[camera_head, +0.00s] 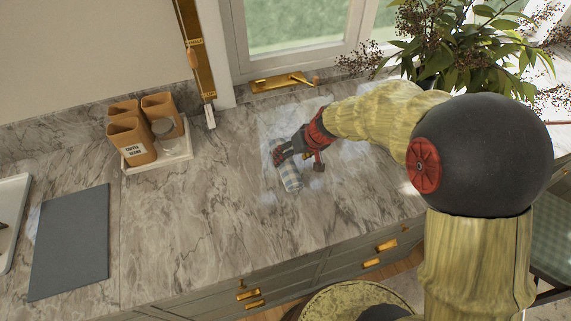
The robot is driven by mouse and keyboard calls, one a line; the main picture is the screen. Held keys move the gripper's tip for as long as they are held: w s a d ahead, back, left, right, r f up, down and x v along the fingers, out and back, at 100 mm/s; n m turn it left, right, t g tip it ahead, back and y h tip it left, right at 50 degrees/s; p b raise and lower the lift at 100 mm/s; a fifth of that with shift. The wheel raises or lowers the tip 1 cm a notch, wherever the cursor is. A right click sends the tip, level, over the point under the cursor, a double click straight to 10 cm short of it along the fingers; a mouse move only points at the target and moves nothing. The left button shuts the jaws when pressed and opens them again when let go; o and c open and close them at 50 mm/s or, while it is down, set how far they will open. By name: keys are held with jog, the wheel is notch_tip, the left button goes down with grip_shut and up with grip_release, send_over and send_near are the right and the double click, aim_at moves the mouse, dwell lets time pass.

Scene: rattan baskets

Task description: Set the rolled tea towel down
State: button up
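The rolled tea towel (291,179) is a pale, blue-grey checked roll on the marble counter below the window. It lies lengthwise, running from upper left to lower right. My gripper (297,158), black and red, reaches in from the right and is right at the towel, with dark finger parts over its upper part and another part just to its right. The fingers hide some of the towel. I cannot tell whether they grip it, or whether the towel rests fully on the counter.
A white tray (182,158) with brown canisters (131,142) stands to the left. A dark grey board (70,242) lies at the far left. A leafy plant (470,45) stands at the upper right. The counter between tray and towel is clear; its front edge is above drawers.

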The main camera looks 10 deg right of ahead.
aim_at(289, 161)
jog(key=b+x, duration=0.1)
jog(key=x, duration=0.4)
jog(key=c, duration=1.4)
